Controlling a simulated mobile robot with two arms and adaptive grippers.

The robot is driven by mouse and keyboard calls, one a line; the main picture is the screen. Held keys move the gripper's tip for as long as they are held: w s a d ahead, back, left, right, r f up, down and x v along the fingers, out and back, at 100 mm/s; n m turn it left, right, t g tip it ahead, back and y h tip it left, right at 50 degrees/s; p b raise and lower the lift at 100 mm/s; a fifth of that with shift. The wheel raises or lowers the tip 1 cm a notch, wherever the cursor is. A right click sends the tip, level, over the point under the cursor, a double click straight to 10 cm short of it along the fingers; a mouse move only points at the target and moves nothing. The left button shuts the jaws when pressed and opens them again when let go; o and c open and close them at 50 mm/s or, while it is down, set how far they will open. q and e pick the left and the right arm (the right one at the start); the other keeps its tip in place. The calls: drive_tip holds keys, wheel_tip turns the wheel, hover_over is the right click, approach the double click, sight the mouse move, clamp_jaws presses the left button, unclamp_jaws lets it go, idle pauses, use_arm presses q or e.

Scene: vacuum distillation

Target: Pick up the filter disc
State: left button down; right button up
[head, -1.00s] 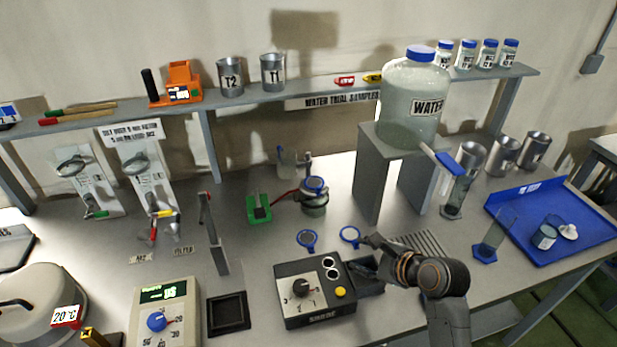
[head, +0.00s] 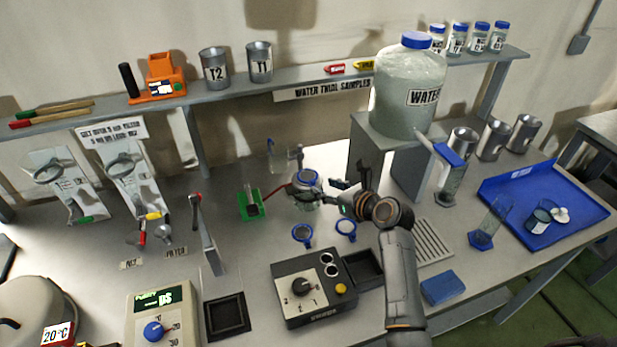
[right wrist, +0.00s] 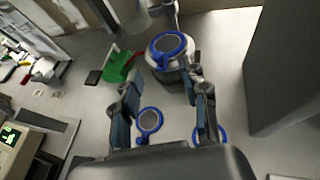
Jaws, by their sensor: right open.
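Several blue-rimmed filter discs with grey faces and small tabs are in view. One disc (head: 308,177) lies on top of a round vessel (head: 306,198); it also shows in the right wrist view (right wrist: 168,47). Two more lie flat on the table, a left one (head: 302,234) and a right one (head: 346,229). The left one (right wrist: 149,121) shows between my fingers in the wrist view; the right one (right wrist: 208,134) is partly hidden by a finger. My right gripper (head: 343,196) is open and empty, just right of the vessel. My left gripper is out of view.
A control box (head: 312,290) with a knob stands in front of the loose discs. A green holder (head: 250,204) is left of the vessel. A grey stand (head: 408,170) with a water jug (head: 405,90) rises at the right. A blue block (head: 443,287) lies at the front right.

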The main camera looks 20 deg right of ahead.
sight(309, 176)
drive_tip(key=p+x, duration=0.1)
drive_tip(key=x, duration=0.4)
drive_tip(key=shift+w, duration=0.15)
clamp_jaws()
